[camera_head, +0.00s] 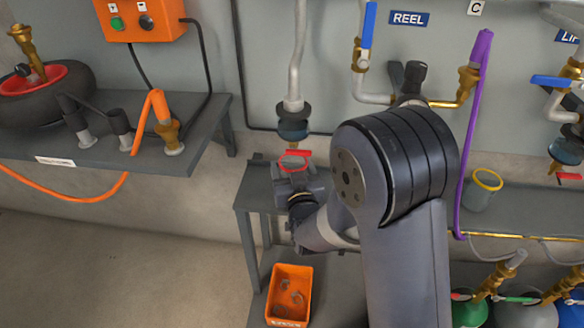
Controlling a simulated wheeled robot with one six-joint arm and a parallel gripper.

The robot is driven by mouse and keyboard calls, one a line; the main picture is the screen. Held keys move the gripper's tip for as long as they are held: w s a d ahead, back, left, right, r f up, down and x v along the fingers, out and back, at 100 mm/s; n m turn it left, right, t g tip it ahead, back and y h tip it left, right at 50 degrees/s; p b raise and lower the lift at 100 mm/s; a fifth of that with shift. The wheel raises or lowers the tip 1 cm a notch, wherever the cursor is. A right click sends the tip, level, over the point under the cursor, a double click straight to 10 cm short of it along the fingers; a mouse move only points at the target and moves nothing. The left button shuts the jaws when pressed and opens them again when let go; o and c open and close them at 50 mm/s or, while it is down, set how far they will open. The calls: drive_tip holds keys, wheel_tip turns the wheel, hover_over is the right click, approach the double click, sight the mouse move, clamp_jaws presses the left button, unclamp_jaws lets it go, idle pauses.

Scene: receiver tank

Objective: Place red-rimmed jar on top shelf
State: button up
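A red-rimmed jar (293,162) shows in the head view as a red ring just left of centre, below a dark pipe outlet. My gripper (296,176) is right at the jar, and its dark parts hide most of the jar's body. I cannot tell whether the fingers are closed on it. Behind and below them is a grey stand, whose upper shelf (255,190) is partly covered by my arm. Its lower level (262,305) bears an orange bin (290,294).
A yellow-rimmed jar (482,190) stands on a grey ledge (540,205) at right. A purple hose (470,130) hangs beside it. A left bench (100,155) bears a tyre and an orange hose. Pipes and valves line the wall. Gas cylinders (525,312) stand lower right.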

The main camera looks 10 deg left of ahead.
drive_tip(key=shift+o, duration=0.8)
drive_tip(key=shift+r, duration=0.1)
drive_tip(key=shift+s, duration=0.2)
drive_tip(key=v, duration=1.1)
drive_tip(key=shift+s+d+p, duration=0.2)
drive_tip(key=shift+s+p, duration=0.05)
drive_tip(key=shift+p, duration=0.2)
drive_tip(key=shift+c, duration=0.5)
